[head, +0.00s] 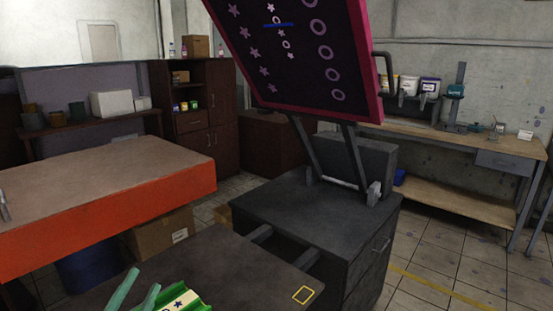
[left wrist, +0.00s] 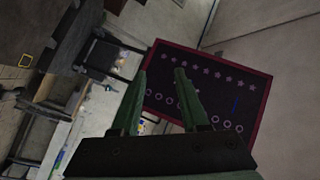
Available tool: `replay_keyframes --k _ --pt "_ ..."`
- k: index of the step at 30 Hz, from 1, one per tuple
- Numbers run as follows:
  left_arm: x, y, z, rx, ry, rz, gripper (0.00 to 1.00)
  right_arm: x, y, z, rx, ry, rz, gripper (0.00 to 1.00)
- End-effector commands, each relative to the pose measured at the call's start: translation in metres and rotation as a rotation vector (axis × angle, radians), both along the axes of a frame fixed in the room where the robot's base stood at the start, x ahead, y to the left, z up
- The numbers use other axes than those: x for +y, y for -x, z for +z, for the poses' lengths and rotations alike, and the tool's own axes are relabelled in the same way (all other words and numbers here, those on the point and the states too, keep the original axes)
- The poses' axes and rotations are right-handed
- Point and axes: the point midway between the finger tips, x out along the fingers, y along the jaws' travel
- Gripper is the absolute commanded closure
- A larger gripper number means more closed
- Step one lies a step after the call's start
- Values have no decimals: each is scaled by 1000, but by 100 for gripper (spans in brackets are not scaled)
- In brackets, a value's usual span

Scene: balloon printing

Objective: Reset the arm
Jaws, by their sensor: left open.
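My left gripper (head: 144,278) is at the bottom of the head view, with its green fingers apart and nothing between them. In the left wrist view, the open fingers (left wrist: 160,73) point toward a printing screen (left wrist: 227,100). The dark screen with a pink frame (head: 300,62) is tilted up on its hinged arms in the head view, with star and ring patterns and a blue streak. Beside the gripper, a green and yellow piece with a dark star (head: 178,304) is cut off by the lower edge; I cannot tell what it is. My right gripper is not in view.
The dark press table (head: 225,262) bears a yellow square outline (head: 303,295). An orange-sided table (head: 110,215) stands at left. A wooden bench (head: 440,140) with paint tubs (head: 408,85) stands at right. Open tiled floor lies between the press and bench.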

Motion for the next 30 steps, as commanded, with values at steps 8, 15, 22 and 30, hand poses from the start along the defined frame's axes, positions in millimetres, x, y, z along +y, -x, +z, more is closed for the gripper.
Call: replay_keyframes --k 8,15,22,30 --pt "26 73 -165 690 402 304 55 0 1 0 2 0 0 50" --pt "8 146 -228 1060 543 403 55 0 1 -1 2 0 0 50" --pt "-16 209 -257 1342 627 448 55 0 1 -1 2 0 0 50" --pt "-27 192 -287 1275 658 384 55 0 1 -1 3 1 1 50"
